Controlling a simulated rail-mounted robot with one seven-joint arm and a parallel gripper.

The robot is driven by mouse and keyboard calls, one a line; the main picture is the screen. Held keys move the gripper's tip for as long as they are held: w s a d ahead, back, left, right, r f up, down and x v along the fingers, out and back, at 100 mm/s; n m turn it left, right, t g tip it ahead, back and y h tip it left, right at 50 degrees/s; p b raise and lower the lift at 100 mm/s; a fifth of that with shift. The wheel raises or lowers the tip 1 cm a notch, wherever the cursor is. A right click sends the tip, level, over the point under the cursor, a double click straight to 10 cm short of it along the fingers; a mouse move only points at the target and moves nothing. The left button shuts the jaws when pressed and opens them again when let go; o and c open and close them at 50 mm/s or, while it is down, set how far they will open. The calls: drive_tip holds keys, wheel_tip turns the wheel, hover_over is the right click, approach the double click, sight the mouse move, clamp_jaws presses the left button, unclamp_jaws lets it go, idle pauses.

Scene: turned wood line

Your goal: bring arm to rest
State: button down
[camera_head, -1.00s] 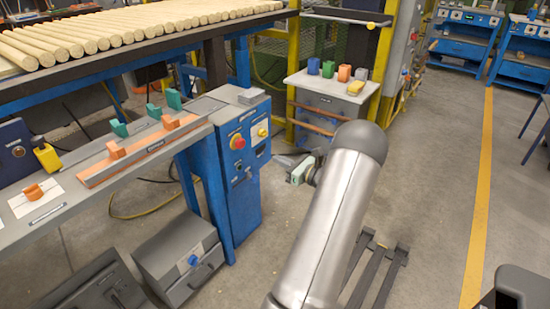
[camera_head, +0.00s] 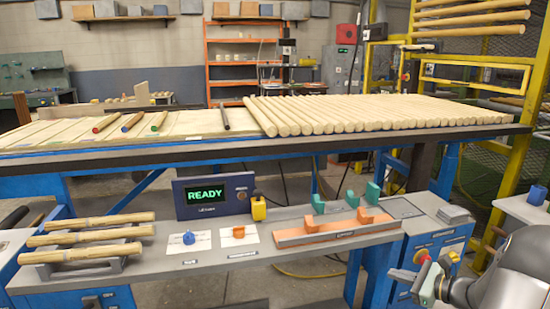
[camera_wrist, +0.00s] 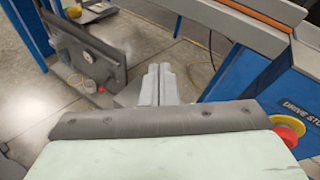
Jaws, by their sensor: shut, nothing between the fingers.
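My gripper (camera_head: 398,275) is at the lower right of the head view, in front of the blue drive cabinet at the right end of the bench. In the wrist view my gripper (camera_wrist: 158,72) has its two grey fingers side by side, shut and empty. They stand over the grey floor and are apart from any object. My arm's rounded silver link fills the lower right corner of the head view.
A red-yellow stop button (camera_wrist: 287,131) on the cabinet is close to my gripper's right. The grey bench (camera_head: 270,262) holds turned spindles (camera_head: 85,237), a READY display (camera_head: 206,195) and an orange gauge (camera_head: 338,231). Dowels (camera_head: 370,112) lie on the table behind.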

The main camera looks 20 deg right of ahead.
drive_tip(key=s+a+r+n+g+y+p, duration=0.15)
drive_tip(key=a+r+n+g+p, duration=0.35)
drive_tip(key=a, duration=0.8)
drive_tip(key=s+a+r+n+g+p, duration=0.2)
drive_tip(key=a+r+n+g, duration=0.4)
drive_tip(key=a, duration=0.6)
drive_tip(key=s+a+r+n+h+p, duration=0.4)
drive_tip(key=s+a+r+n, duration=0.1)
drive_tip(key=s+n, duration=0.3)
drive_tip(key=s+a+r+n+g+h+p, duration=0.1)
drive_tip(key=s+a+r+n+h+p, duration=0.3)
drive_tip(key=s+n, duration=0.3)
drive_tip(key=shift+s+a+r+n+g+p, duration=0.3)
drive_tip(key=shift+s+a+r+n+p, duration=0.15)
drive_tip(key=shift+a+n+p, duration=0.45)
drive_tip(key=shift+w+b, duration=0.2)
drive_tip(key=shift+b, duration=0.1)
